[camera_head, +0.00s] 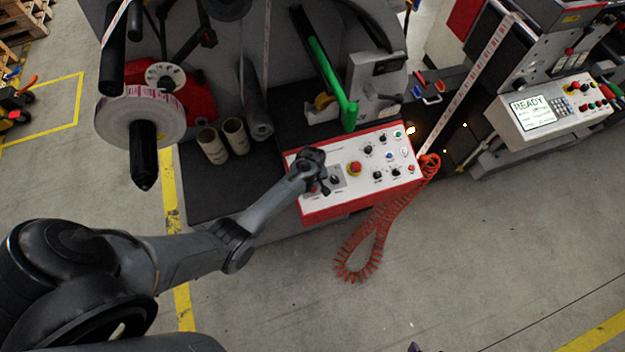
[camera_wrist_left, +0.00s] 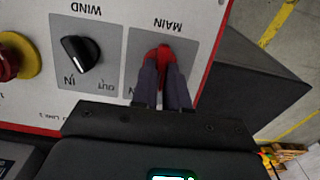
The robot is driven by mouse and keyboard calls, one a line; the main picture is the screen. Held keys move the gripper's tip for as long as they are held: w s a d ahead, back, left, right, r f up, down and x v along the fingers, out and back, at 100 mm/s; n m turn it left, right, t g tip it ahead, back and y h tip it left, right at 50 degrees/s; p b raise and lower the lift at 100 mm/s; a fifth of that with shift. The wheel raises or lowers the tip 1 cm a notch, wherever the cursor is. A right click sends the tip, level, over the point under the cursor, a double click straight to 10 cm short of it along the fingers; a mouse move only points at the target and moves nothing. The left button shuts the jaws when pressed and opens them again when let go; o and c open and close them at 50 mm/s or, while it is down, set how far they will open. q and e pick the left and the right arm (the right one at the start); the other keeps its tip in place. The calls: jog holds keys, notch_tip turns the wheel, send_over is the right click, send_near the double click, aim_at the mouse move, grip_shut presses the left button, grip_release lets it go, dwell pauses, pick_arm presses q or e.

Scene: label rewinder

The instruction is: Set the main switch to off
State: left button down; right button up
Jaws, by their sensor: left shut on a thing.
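The main switch (camera_wrist_left: 160,53) is a red rotary knob on a grey plate marked MAIN, seen upside down in the left wrist view. My left gripper (camera_wrist_left: 163,72) is shut on this knob, with one finger on each side. The fingers hide part of the knob and the lettering below it, so its exact setting is unclear. In the head view my left gripper (camera_head: 320,186) is at the left end of the white control panel (camera_head: 345,155), and it covers the main switch there. A small dark shape at the bottom edge of the head view may be my right gripper, too little to tell.
The black WIND selector (camera_wrist_left: 80,53) sits close beside the main switch. A red emergency stop (camera_head: 355,168) and several knobs and buttons share the panel. A coiled red cable (camera_head: 365,265) hangs at the panel's right. Cardboard cores (camera_head: 212,146) stand to the left.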

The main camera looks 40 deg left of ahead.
pick_arm(q)
jog(key=n+p, duration=0.1)
jog(key=n, duration=0.1)
jog(key=shift+s+r+n+t, duration=0.1)
jog(key=shift+n+t, duration=0.2)
jog(key=shift+s+n+t+p, duration=0.1)
jog(key=shift+n+t+p, duration=0.25)
jog(key=shift+n, duration=1.15)
jog(key=c, duration=1.1)
grip_release()
jog(key=shift+c, duration=0.2)
